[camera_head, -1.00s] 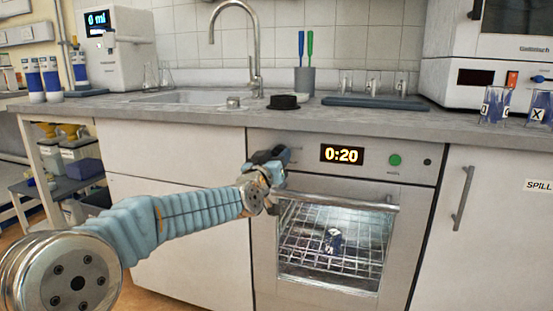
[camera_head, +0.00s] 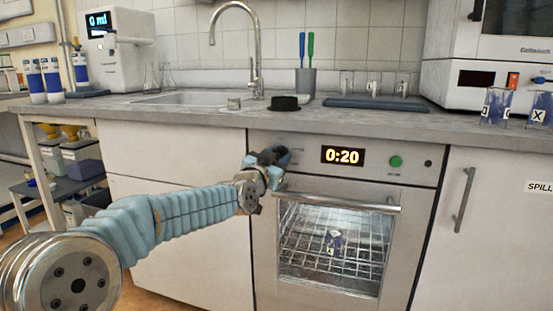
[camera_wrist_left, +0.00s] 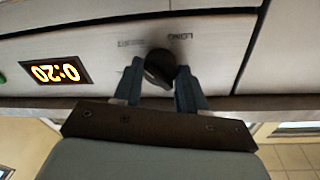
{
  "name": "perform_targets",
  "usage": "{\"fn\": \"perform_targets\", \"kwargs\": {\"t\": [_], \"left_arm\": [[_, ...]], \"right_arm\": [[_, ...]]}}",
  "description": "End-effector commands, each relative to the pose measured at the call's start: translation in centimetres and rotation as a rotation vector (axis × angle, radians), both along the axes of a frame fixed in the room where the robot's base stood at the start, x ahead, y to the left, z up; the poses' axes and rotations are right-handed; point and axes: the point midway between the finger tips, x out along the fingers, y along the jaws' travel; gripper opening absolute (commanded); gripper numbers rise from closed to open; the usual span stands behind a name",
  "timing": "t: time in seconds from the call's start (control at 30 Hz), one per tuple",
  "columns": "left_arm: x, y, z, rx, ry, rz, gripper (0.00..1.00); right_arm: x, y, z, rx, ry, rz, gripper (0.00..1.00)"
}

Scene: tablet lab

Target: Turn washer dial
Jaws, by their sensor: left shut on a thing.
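The washer (camera_head: 408,240) is built in under the counter, with a lit 0:20 display (camera_head: 342,155), a green button (camera_head: 396,161) and a glass door showing a wire rack. Its dark round dial (camera_wrist_left: 158,65) sits on the panel beside the display in the left wrist view, with the word LONG printed near it. My left gripper (camera_head: 272,157) is at the panel's left end and covers the dial in the head view. In the left wrist view its two fingers (camera_wrist_left: 160,83) are on either side of the dial, shut on it. My right gripper is not in view.
The door handle bar (camera_head: 340,201) runs just below the panel. The counter (camera_head: 215,112) above holds a sink, a black round object (camera_head: 285,103), a grey cup with brushes (camera_head: 305,82) and a dark tray (camera_head: 375,103). Labelled beakers (camera_head: 496,104) stand at the right.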

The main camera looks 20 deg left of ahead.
Motion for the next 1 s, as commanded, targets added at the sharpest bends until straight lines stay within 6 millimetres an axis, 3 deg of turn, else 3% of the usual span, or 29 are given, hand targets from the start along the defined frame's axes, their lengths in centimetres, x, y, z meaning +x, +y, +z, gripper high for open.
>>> {"fn": "perform_targets", "kwargs": {"t": [0.27,0.3,0.47,0.8,1.0], "left_arm": [[0.0,0.0,-0.3,0.001,0.006,0.0,0.11],[0.0,0.0,-0.3,0.001,0.006,0.0,0.43],[0.0,0.0,-0.2,0.0,0.004,0.0,0.66],[-0.4,0.0,-0.1,-0.001,0.001,0.0,0.66],[-3.8,0.5,-0.3,-0.003,-0.001,-0.001,0.66]], "right_arm": [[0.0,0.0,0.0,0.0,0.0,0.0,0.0],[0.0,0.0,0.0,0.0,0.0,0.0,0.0],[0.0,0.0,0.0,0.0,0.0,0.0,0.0],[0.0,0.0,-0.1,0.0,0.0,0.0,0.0],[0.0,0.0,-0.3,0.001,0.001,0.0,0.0]]}}
